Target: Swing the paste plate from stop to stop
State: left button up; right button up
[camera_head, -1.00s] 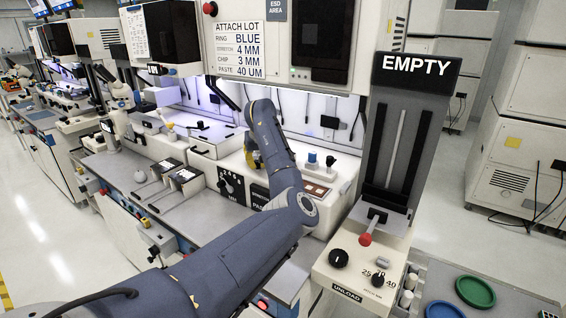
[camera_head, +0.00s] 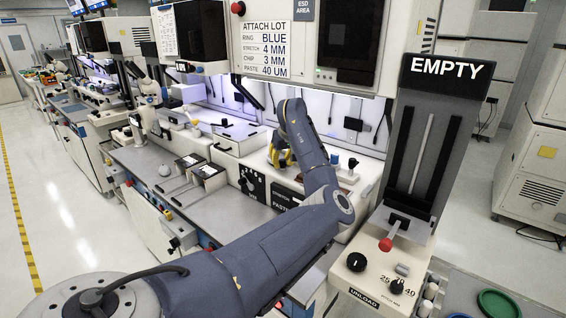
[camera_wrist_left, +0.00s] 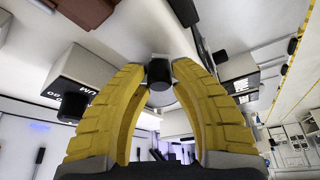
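My left arm reaches over the white bonder station, whose front reads STRETCH and PASTE (camera_head: 286,200). My left gripper (camera_head: 280,157), with yellow fingers, is low at the station's top, partly hidden by my arm. In the left wrist view its two curved fingers (camera_wrist_left: 159,70) stand apart with a dark round knob (camera_wrist_left: 158,73) between their tips. Whether they press on the knob I cannot tell. I cannot make out the paste plate for certain; my arm covers much of that top. My right gripper is not in view.
A tall dark panel reading EMPTY (camera_head: 446,70) stands at the right, with a red ball lever (camera_head: 385,244) and an UNLOAD box below it. A blue-capped post (camera_head: 335,160) stands just right of my forearm. A grey bench (camera_head: 150,165) lies to the left.

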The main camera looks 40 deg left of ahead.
pick_arm(q)
jog(key=o, duration=0.5)
jog(key=shift+c, duration=0.2)
jog(key=v, duration=1.2)
jog(key=shift+a, duration=0.1)
